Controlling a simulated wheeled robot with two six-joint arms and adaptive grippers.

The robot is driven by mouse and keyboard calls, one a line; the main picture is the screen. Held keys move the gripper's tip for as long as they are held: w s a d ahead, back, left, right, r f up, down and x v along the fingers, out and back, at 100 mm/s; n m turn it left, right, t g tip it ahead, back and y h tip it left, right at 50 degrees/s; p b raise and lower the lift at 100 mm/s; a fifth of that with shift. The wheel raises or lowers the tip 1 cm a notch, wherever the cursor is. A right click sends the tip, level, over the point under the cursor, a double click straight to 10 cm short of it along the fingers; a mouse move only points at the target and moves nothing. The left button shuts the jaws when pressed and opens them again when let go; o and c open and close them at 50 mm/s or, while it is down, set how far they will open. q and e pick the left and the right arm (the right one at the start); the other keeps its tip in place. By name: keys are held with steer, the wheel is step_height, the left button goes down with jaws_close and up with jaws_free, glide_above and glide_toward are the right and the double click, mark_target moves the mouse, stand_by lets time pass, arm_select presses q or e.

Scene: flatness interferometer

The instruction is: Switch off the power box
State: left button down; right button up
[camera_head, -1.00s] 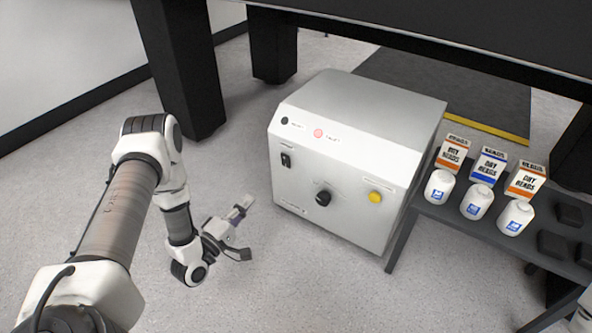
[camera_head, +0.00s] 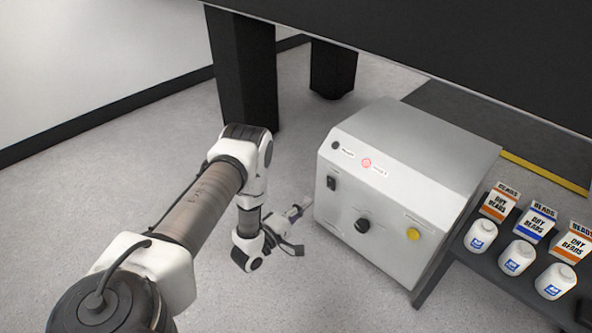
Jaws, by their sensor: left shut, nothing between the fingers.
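The power box (camera_head: 385,215) is a pale grey metal case on the floor with a sloped top panel. On its front are a black rocker switch (camera_head: 331,183) at upper left, a black knob (camera_head: 362,226) in the middle and a yellow button (camera_head: 413,234) at right. Its upper panel has a black round part (camera_head: 335,146) and a reddish lamp (camera_head: 366,163) that looks lit. My left gripper (camera_head: 303,228) is shut and empty, left of and below the rocker switch, apart from the box in the picture. The rocker's position is too small to tell. My right gripper is out of view.
A dark shelf (camera_head: 497,282) right of the box holds several bead cartons (camera_head: 499,203) and white bottles (camera_head: 517,257). A black table (camera_head: 450,45) with thick legs (camera_head: 245,75) stands behind. Floor (camera_head: 300,300) in front of the box is clear.

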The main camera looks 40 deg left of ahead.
mark_target(331, 182)
arm_select(q)
steer(key=w+b, duration=0.1)
steer(key=w, duration=0.1)
steer(key=w+b, duration=0.1)
steer(key=w, duration=0.2)
steer(key=w+b, duration=0.2)
steer(key=w, duration=0.1)
steer(key=shift+w+d, duration=0.15)
steer(key=shift+d, duration=0.2)
steer(key=shift+w+r, duration=0.2)
steer(key=shift+w, duration=0.25)
